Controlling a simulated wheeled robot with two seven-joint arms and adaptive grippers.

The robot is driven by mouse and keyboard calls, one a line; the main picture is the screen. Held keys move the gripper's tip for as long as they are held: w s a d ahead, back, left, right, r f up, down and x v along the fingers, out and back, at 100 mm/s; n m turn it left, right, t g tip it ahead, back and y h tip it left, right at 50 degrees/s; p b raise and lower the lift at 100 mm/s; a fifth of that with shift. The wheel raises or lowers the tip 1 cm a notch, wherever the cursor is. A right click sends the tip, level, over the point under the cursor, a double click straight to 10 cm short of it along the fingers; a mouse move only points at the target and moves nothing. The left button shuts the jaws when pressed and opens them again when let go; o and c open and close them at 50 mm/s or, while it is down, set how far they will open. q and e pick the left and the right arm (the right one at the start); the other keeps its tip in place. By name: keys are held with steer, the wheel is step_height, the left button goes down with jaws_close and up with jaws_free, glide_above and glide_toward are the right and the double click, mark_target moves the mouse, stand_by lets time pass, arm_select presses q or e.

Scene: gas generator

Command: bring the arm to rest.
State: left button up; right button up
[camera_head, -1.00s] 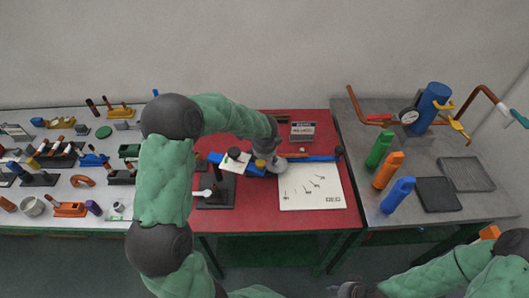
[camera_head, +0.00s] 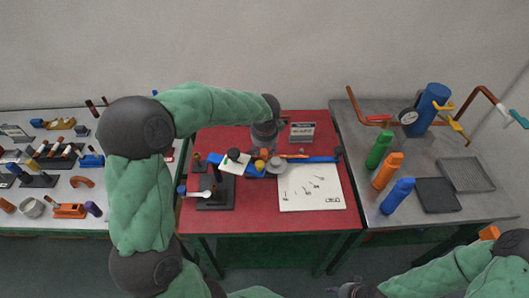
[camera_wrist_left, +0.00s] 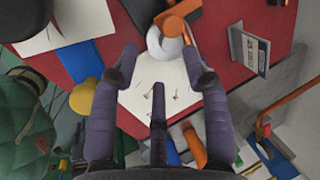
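My left arm comes in from the left in the head view, over the red table (camera_head: 240,222). My left gripper (camera_head: 268,152) is above the back middle of this table, mostly hidden by its own wrist. In the left wrist view the gripper (camera_wrist_left: 162,68) has its purple fingers spread, with nothing held between them. A white ring-shaped thing (camera_wrist_left: 163,42) shows past the fingertips, apart from them as far as I can tell. My right arm is at the lower right of the head view. Its gripper (camera_head: 350,290) is cut by the bottom edge.
Green (camera_head: 379,149), orange (camera_head: 387,171) and blue (camera_head: 397,196) bottles stand on the grey table. The white left table (camera_head: 20,218) is crowded.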

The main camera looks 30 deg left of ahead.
arm_select(q)
steer(key=shift+v, duration=0.85)
